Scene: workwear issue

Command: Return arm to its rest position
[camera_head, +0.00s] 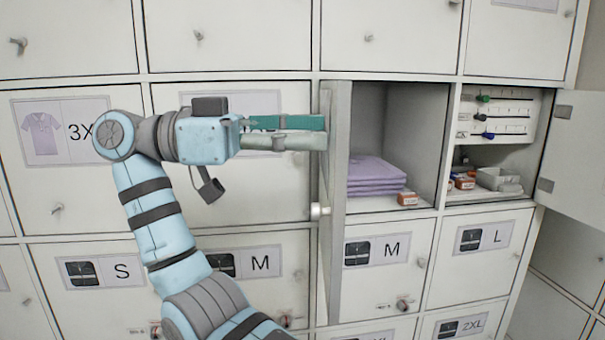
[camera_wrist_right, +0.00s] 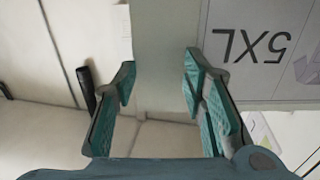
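My right arm (camera_head: 165,225) rises from the bottom of the head view and bends right at about the height of the 3X label. My right gripper (camera_head: 322,132) points right, its teal-padded fingers apart, with the tips at the open locker door (camera_head: 336,250). In the right wrist view the gripper (camera_wrist_right: 158,82) is also open, and the door shows as a pale green-grey strip (camera_wrist_right: 165,40) beyond the gap. I cannot tell whether the tips touch the door. My left gripper is out of view.
Behind the door, an open compartment holds folded lilac shirts (camera_head: 372,172) and a small orange-white box (camera_head: 407,198).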

